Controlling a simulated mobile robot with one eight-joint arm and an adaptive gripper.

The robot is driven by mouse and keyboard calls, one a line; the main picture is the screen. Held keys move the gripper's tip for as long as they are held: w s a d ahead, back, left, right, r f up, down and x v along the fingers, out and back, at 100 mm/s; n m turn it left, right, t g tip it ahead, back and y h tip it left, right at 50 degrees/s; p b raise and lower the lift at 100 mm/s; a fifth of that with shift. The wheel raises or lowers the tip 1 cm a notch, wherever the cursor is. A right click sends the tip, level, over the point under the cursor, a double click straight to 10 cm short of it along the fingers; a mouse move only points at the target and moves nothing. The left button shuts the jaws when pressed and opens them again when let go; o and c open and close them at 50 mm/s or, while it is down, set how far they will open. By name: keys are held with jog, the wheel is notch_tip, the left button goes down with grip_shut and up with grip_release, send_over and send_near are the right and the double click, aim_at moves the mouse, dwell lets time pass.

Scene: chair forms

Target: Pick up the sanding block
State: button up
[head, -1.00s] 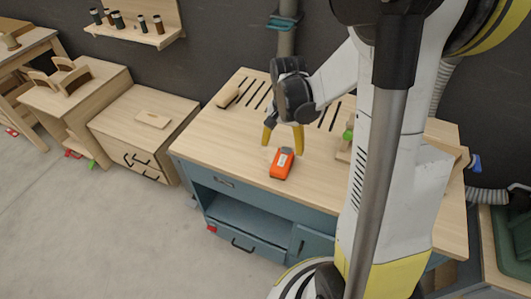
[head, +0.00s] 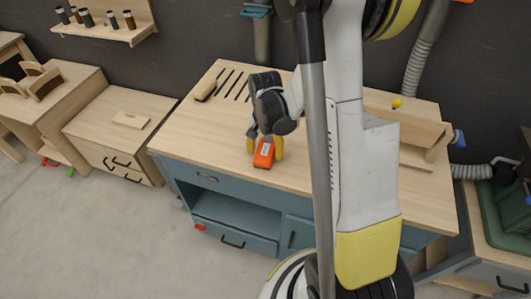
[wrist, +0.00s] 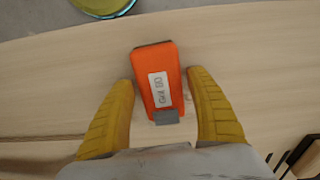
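The sanding block (head: 264,157) is orange with a grey end and a white label. It lies on the wooden top of the workbench (head: 190,135), near its front edge. In the wrist view the sanding block (wrist: 160,65) sits between the two yellow fingers, and the label appears to read "Grit 80". My gripper (head: 265,150) is down at the block, one finger on each side. In the wrist view my gripper (wrist: 160,82) is open, with a visible gap on both sides of the block.
A wooden piece (head: 206,90) lies at the bench's back left, beside dark slots (head: 232,84). A wooden rail (head: 405,125) stands at the right. A lower cabinet (head: 105,135) with a small board (head: 130,120) is to the left. Bench top around the block is clear.

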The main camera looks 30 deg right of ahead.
aim_at(265, 150)
jog(key=c, duration=0.9)
jog(key=shift+o, duration=0.2)
jog(key=shift+r, duration=0.6)
notch_tip(265, 150, up, 3)
jog(key=shift+p, duration=0.9)
jog(key=s+d+r+p, duration=0.2)
jog(key=s+d+r, duration=0.2)
jog(key=d, duration=0.7)
notch_tip(265, 150, up, 3)
jog(key=shift+s+f+p, duration=0.1)
jog(key=shift+s+p, duration=0.05)
jog(key=shift+p, duration=0.2)
jog(key=shift+a, duration=0.1)
